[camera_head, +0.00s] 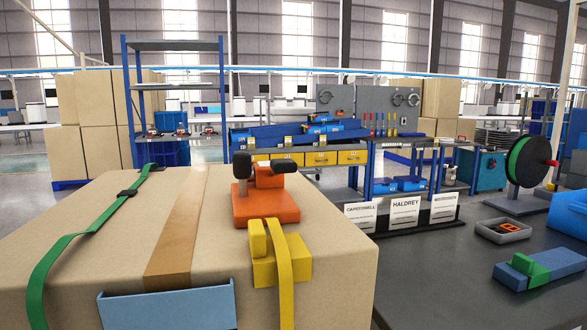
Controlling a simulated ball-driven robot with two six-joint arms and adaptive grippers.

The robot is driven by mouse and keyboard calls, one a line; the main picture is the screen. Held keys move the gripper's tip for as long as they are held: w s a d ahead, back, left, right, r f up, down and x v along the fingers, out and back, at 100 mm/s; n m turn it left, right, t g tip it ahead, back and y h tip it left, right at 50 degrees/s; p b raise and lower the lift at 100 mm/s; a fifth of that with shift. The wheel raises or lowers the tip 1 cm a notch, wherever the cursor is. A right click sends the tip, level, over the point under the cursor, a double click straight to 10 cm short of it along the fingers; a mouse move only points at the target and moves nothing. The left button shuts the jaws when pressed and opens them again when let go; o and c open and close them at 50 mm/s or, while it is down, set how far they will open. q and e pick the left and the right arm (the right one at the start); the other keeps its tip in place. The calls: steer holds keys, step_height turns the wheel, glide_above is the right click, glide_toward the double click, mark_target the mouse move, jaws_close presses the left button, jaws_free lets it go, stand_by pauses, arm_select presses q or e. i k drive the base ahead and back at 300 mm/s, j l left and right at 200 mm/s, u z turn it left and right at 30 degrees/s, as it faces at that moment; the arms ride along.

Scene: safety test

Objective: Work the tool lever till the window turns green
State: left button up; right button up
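An orange-red tool (266,205) sits on top of a large cardboard box (110,215). It has an upright black grip (241,165) on its left and a black-ended lever (284,166) pointing right. I cannot make out a window on it, or any green on it. A yellow strap (284,275) runs down the box front from the tool, beside a yellow block (265,262). Neither of my grippers is in view.
A green strap (85,225) crosses the box at left, and a blue bracket (168,308) is at its front. On the dark table (430,290) at right are a blue-and-green tool (540,270), a grey tray (502,231), a strap reel (529,160) and name cards (404,211).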

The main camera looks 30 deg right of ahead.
mark_target(278, 166)
steer(key=z, duration=0.95)
